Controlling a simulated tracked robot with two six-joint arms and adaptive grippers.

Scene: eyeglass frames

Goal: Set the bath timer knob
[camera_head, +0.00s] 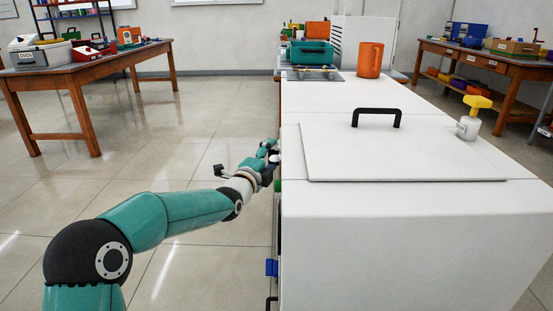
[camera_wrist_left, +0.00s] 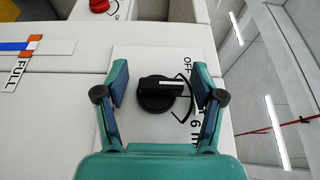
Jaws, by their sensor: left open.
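The bath timer knob (camera_wrist_left: 157,95) is black and round with a raised bar and a white pointer line. It sits on a white panel with a printed arc, OFF at the upper right and a 6 lower right. The pointer line points right, below the OFF mark. My left gripper (camera_wrist_left: 160,76) is open, with one finger on each side of the knob and a visible gap to both. In the head view my left gripper (camera_head: 268,152) is at the left side of the white bath (camera_head: 400,240); the knob is hidden there. My right gripper is not in view.
The bath has a flat lid (camera_head: 400,155) with a black handle (camera_head: 376,112). A yellow-topped valve (camera_head: 475,105) stands at its right. In the wrist view, a red button (camera_wrist_left: 99,5) and a FULL label (camera_wrist_left: 17,75) are nearby. Floor left of the bath is clear.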

